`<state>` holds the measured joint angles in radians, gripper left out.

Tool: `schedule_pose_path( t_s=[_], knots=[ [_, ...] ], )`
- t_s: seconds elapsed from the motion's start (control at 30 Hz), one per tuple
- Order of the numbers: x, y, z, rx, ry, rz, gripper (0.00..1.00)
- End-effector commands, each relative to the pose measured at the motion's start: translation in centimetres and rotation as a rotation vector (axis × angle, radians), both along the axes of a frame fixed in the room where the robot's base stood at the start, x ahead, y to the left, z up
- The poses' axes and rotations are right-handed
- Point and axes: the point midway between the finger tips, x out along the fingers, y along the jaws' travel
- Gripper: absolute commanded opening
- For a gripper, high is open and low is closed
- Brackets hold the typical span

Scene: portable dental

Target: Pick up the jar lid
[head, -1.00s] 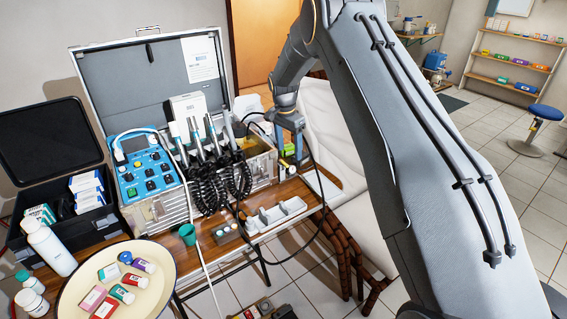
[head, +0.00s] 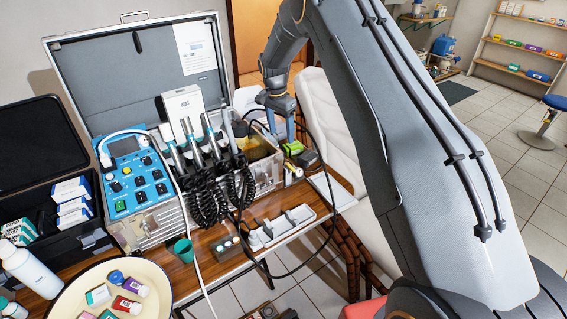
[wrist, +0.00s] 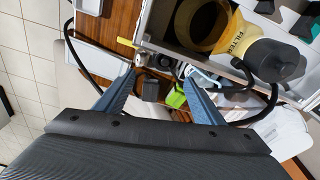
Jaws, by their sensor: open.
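In the wrist view, a yellow-labelled amber jar (wrist: 238,38) lies in the open case's tray. Its dark grey cap (wrist: 272,62) points to the lower right; I cannot tell for certain that this cap is the jar lid. In the head view, an amber shape (head: 262,140) shows in the case beside the hanging handpieces. My gripper (wrist: 160,78) is open and empty in the wrist view, its fingertips apart, below and left of the jar. In the head view my gripper (head: 282,132) is over the right end of the case, partly hidden by its own links.
Green (wrist: 176,97) and dark grey (wrist: 150,90) items show between and beyond my fingers. Black cables loop around this area. A grey-white tray (head: 280,228) and green cup (head: 183,250) stand on the wooden table. A white chair (head: 325,125) stands behind.

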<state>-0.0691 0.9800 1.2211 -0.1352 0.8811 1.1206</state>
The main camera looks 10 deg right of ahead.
Motion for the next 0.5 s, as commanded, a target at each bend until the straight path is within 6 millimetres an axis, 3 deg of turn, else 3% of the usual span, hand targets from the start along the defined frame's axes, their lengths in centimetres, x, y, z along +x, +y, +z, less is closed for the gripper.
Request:
schedule_pose_path(
  t_s=[0.2,0.5],
  knots=[
    [0.3,-1.3,-1.6,0.000,0.002,-0.017,0.63],
    [1.1,-1.2,-4.5,0.000,0.002,-0.016,0.63]
  ],
)
